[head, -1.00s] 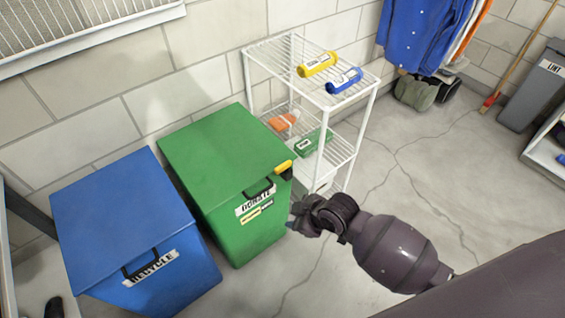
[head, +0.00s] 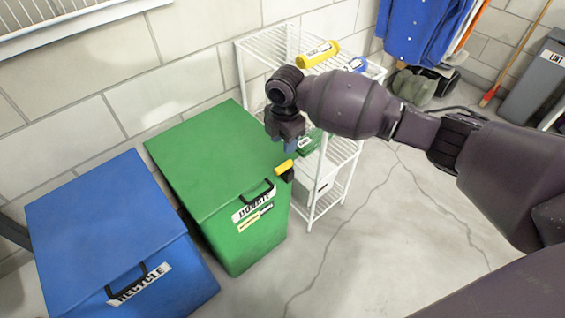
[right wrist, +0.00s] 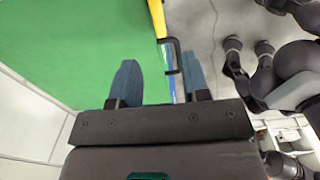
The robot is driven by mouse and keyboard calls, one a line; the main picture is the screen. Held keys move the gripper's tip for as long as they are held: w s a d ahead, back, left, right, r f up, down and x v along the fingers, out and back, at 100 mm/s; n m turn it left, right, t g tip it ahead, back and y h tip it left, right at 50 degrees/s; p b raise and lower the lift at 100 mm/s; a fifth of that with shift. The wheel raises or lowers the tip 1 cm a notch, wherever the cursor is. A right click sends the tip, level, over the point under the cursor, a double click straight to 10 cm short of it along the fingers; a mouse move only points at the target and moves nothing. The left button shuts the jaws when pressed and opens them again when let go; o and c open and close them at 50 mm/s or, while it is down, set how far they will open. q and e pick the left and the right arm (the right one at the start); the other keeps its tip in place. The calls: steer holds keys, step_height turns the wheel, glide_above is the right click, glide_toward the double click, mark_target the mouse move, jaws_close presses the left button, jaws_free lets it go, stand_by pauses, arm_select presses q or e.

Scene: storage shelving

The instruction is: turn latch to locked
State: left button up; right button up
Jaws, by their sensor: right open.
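The latch (head: 284,168) has a yellow handle and a black mount at the right front corner of the green DONATE bin (head: 215,160). My right gripper (head: 289,143) points down just above and behind the latch, apart from it in the head view. In the right wrist view its two blue fingers (right wrist: 160,82) are spread with nothing clearly held. The latch's lower part is partly hidden. My left gripper does not show.
A blue RECYCLE bin (head: 110,225) stands left of the green bin. A white wire shelf (head: 345,150) stands close behind and right of the latch, with a yellow bottle (head: 318,54) and a blue bottle (head: 354,65) on top. Open floor lies in front.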

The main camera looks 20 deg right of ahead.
steer(key=b, duration=0.2)
glide_above(284, 165)
step_height(284, 165, down, 5)
steer(key=shift+s+f, duration=0.1)
steer(key=shift+f, duration=0.05)
step_height(284, 165, down, 4)
steer(key=shift+r+b, duration=0.2)
steer(key=shift+b, duration=0.25)
steer(key=shift+f, duration=0.65)
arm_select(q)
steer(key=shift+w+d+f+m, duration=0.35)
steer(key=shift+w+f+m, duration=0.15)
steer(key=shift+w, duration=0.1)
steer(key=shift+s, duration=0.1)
arm_select(e)
steer(key=shift+c, duration=0.4)
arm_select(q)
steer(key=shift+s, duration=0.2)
arm_select(e)
jaws_close()
